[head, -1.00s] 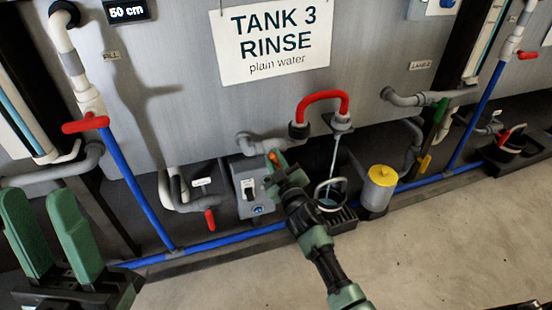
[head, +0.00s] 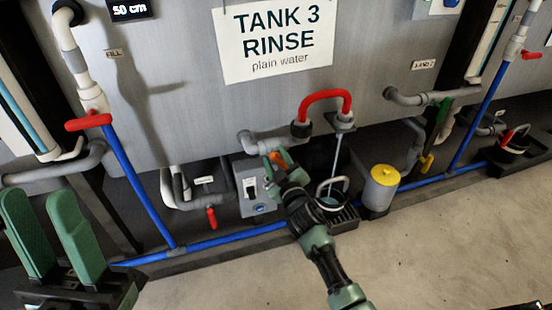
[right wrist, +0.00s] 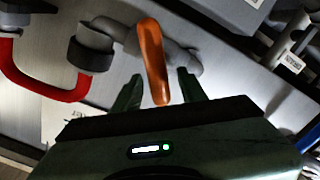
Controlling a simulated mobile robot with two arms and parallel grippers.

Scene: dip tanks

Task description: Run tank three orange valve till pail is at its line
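The tank three sign (head: 265,40) reads "TANK 3 RINSE plain water". The orange valve handle (right wrist: 152,60) stands between the two fingers of my right gripper (right wrist: 160,85), with gaps on both sides. In the head view the orange handle (head: 285,157) is partly hidden by my right gripper (head: 282,167). A thin water stream (head: 336,158) falls from the outlet under the red bent pipe into the pail (head: 333,187). Water shows in the pail, but its line cannot be made out. My left gripper (head: 45,200) is open and empty at the lower left, far from the valve.
A yellow-topped canister (head: 381,187) stands right of the pail. A grey switch box (head: 251,186) and a red-handled drain valve (head: 211,217) are to the left. A red fill valve (head: 88,122) is near my left gripper. Blue pipe (head: 225,238) runs low; the floor in front is clear.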

